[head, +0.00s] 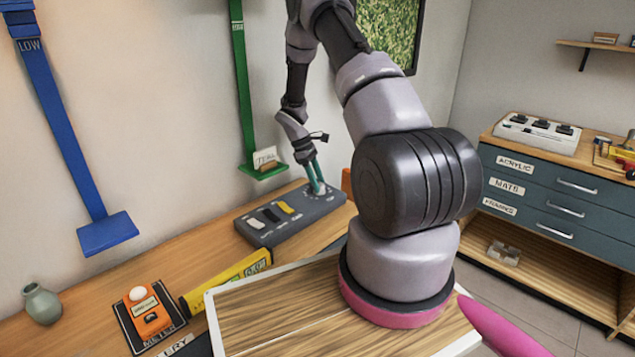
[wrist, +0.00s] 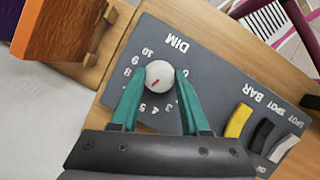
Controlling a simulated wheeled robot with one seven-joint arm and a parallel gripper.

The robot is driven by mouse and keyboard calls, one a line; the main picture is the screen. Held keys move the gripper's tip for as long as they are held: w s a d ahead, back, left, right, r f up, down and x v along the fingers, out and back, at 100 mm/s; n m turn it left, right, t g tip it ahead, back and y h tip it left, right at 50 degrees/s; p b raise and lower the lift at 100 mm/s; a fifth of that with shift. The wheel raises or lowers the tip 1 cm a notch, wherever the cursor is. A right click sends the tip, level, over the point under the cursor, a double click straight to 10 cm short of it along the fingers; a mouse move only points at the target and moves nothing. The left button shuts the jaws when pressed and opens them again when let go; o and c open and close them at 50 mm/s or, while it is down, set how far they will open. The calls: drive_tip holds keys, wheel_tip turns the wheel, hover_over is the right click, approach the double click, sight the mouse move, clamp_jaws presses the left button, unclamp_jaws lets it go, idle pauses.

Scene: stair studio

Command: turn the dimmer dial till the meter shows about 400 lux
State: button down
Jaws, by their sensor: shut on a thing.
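The dimmer dial is a white round knob (wrist: 159,75) with a short red mark, on the grey control panel (wrist: 210,65) labelled DIM. Printed numbers ring the knob; some are hidden by the fingers, and the exact number the mark points to is unclear. My gripper (wrist: 160,82) has its teal fingers on either side of the knob, shut on it. In the head view my gripper (head: 319,190) reaches down to the right end of the panel (head: 318,210). The orange meter (head: 150,314) with a white dome lies at the lower left; its reading is too small to make out.
Yellow, black and white switches (head: 270,213) sit on the panel's left part. A yellow ruler-like bar (head: 228,283) and a green vase (head: 41,304) are on the bench. An orange block (wrist: 65,28) stands near the panel.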

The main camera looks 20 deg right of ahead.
drive_tip(key=m+y, duration=0.1)
drive_tip(key=m, duration=0.2)
drive_tip(key=m+g+y, duration=0.1)
drive_tip(key=m, duration=0.2)
drive_tip(key=shift+w+d+m, duration=0.1)
drive_tip(key=shift+d+m, duration=0.05)
drive_tip(key=shift+m, duration=0.15)
idle(0.5)
drive_tip(key=shift+c, duration=1.9)
unclamp_jaws()
drive_tip(key=v, duration=0.7)
drive_tip(key=shift+r, duration=0.2)
drive_tip(key=shift+w+d, duration=0.1)
drive_tip(key=shift+w, duration=0.05)
